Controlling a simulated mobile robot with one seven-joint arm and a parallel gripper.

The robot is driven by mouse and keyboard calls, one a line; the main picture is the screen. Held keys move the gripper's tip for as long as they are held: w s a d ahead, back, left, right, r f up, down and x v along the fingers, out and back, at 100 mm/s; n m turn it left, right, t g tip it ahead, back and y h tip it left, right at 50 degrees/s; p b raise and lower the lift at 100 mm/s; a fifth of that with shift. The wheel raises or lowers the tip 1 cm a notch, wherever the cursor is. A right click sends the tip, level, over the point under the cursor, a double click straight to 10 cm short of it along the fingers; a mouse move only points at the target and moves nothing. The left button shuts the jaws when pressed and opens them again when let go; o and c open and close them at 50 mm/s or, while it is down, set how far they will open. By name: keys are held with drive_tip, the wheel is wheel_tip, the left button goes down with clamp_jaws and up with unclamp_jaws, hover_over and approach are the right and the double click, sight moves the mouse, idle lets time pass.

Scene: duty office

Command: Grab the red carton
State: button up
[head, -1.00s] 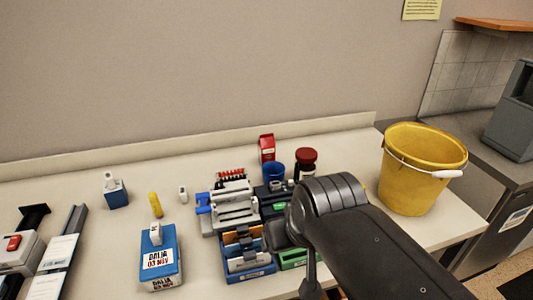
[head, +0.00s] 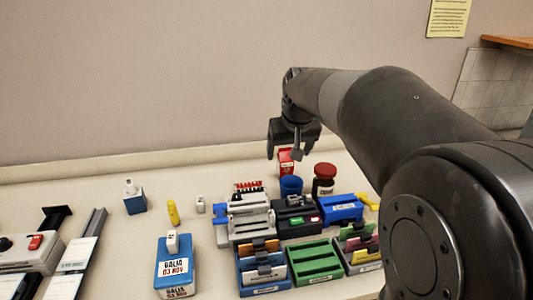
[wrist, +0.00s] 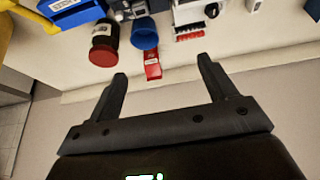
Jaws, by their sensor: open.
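The red carton (head: 285,160) stands at the back of the counter, behind a blue cup (head: 291,185). Its upper part is partly covered by my gripper in the head view. In the wrist view the red carton (wrist: 152,66) shows beyond the fingertips, between the two fingers and nearer the left one. My gripper (head: 292,152) points down above and around the carton's top in the head view; the exact gap is hard to tell. In the wrist view my gripper (wrist: 162,68) is open with nothing between its fingers.
A brown jar with a red lid (head: 324,180) stands close right of the carton. A white rack device (head: 246,218), black box (head: 297,218) and blue box (head: 341,208) crowd the front. The wall (head: 180,80) rises close behind.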

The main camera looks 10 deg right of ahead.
drive_tip(key=w+d+f, duration=0.2)
drive_tip(key=w, duration=0.4)
drive_tip(key=w+d+f, duration=0.1)
drive_tip(key=w+f, duration=0.1)
drive_tip(key=w, duration=0.5)
approach(286, 155)
drive_tip(key=w+f, duration=0.2)
drive_tip(key=shift+g, duration=0.3)
drive_tip(key=x, duration=0.5)
drive_tip(key=shift+d+f, duration=0.2)
drive_tip(key=shift+d, duration=0.15)
drive_tip(key=x, duration=0.5)
drive_tip(key=shift+s+a+f, duration=0.1)
drive_tip(key=shift+a+f, duration=0.05)
drive_tip(key=shift+a, duration=0.1)
drive_tip(key=c, duration=1.3)
